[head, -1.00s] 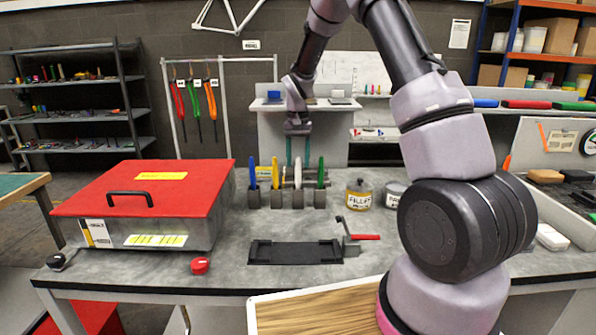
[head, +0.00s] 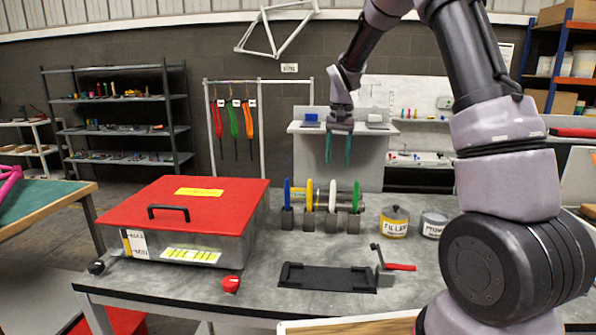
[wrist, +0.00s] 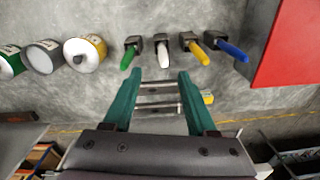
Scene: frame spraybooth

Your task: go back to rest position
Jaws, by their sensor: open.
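My gripper (head: 338,150) hangs above the back of the grey bench, its two teal fingers pointing down and apart with nothing between them. In the wrist view my gripper (wrist: 160,100) is open and empty, with bench and floor beyond the fingers. It is clear of the row of upright coloured tools in holders, which includes a blue one (head: 287,193), a yellow one (head: 309,196), a white one (head: 332,196) and a green one (head: 356,197). My arm reaches up along the right side of the head view.
A red-lidded metal box (head: 190,210) fills the bench's left. A black tray (head: 326,278), a red-handled clamp (head: 398,267) and a red knob (head: 231,284) sit in front. A filler tin (head: 394,222) stands right of the tools. Shelves (head: 120,128) stand behind left.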

